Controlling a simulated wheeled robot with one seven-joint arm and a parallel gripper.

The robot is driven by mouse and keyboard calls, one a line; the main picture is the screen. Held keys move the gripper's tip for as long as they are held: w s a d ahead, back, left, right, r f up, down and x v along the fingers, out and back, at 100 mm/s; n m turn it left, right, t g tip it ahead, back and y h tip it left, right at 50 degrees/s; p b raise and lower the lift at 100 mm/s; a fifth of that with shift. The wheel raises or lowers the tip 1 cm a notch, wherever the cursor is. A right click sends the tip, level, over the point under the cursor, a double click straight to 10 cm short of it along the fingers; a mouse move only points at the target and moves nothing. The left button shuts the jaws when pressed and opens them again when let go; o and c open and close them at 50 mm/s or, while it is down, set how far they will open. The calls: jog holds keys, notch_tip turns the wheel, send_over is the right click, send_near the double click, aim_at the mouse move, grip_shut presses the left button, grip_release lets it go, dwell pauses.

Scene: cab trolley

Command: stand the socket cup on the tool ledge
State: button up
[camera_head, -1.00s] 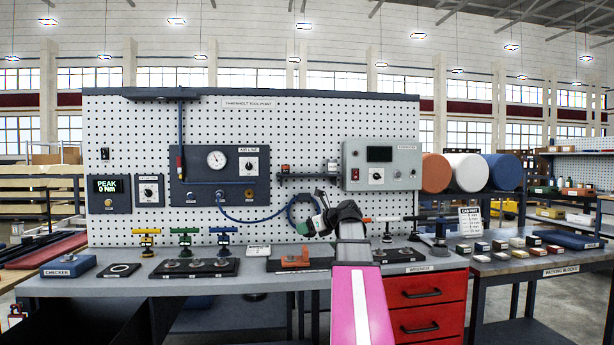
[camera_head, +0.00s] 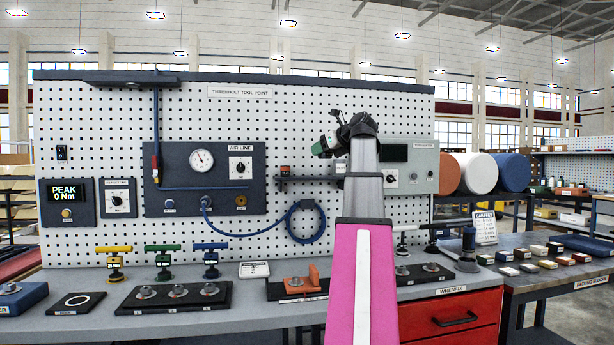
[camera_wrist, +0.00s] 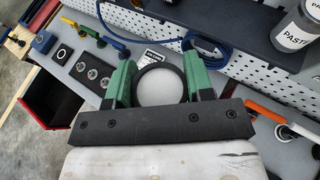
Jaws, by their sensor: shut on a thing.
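My gripper (camera_head: 326,146) is raised in front of the pegboard, above the height of the tool ledge (camera_head: 310,179). The wrist view shows its green fingers (camera_wrist: 160,78) shut on the socket cup (camera_wrist: 158,88), a round piece with a black rim and a pale grey middle. In the head view the cup is small and cannot be made out clearly. The ledge is a narrow dark shelf; it also shows in the wrist view (camera_wrist: 256,38), to the upper right and apart from the cup. My arm hides the ledge's right end in the head view.
A can with a "PAST..." label (camera_wrist: 294,36) stands on the ledge. A small red-and-dark item (camera_head: 284,172) is at the ledge's left end. A blue hose coil (camera_head: 307,222) hangs below. A grey control box (camera_head: 408,165) is to the right. The ledge's middle looks clear.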

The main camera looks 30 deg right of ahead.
jog(key=w+d, duration=0.1)
jog(key=w, duration=0.5)
jog(key=w+d+f, duration=0.1)
jog(key=w+d, duration=0.1)
jog(key=w, duration=0.4)
jog(key=w+d+f, duration=0.1)
jog(key=w, duration=0.5)
jog(key=shift+w+d, duration=0.3)
jog(key=shift+d, duration=0.1)
jog(key=shift+f, duration=2.35)
jog(key=shift+w+f, duration=0.1)
jog(key=shift+w, duration=0.15)
jog(key=shift+f, duration=0.15)
jog(key=o, duration=1)
jog(key=shift+o, duration=0.2)
jog(key=shift+d, duration=0.1)
jog(key=v, duration=1.2)
